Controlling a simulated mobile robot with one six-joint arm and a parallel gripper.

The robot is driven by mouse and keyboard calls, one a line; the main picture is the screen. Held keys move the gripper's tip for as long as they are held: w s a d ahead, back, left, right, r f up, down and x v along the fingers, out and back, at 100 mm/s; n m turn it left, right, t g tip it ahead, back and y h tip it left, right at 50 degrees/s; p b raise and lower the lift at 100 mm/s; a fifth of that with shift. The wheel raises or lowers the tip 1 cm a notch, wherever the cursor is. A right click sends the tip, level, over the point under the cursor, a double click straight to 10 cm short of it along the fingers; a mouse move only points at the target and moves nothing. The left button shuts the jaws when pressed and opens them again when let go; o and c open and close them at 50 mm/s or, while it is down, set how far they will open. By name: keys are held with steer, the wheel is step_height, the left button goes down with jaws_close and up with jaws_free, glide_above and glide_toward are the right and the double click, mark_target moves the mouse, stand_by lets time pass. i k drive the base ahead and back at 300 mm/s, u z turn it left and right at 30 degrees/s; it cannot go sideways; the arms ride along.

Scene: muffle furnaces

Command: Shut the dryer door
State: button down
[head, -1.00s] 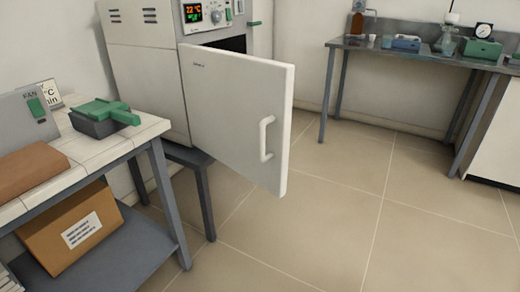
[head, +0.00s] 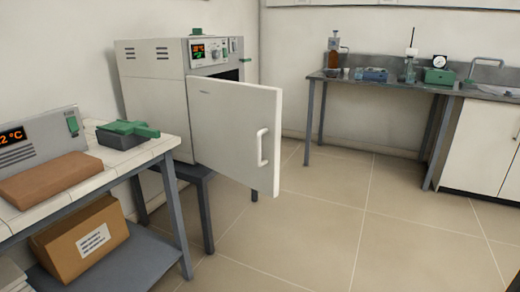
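The dryer (head: 160,95) is a pale box-shaped oven on a dark stand at the left of centre in the head view. Its control panel (head: 209,50) with a small lit display and a knob is above the opening. The dryer door (head: 225,135) is white and stands wide open, swung out toward me. Its white handle (head: 262,147) is near the door's free edge. A dark strip of the dryer's opening shows above the door; the rest of the inside is hidden behind it. My gripper is not in view.
A tiled bench (head: 165,145) at the left bears a grey device, a brown block and a green-and-black item, with a cardboard box (head: 80,238) on its shelf. A lab bench (head: 325,76) stands at the back right. The tiled floor (head: 330,220) between is clear.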

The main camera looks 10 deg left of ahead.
mark_target(236, 127)
steer(key=z, duration=0.85)
steer(key=k, duration=0.2)
steer(key=u, duration=3.05)
steer(key=i, duration=1)
steer(key=u, duration=0.1)
steer(key=k, duration=0.25)
steer(key=u, duration=0.1)
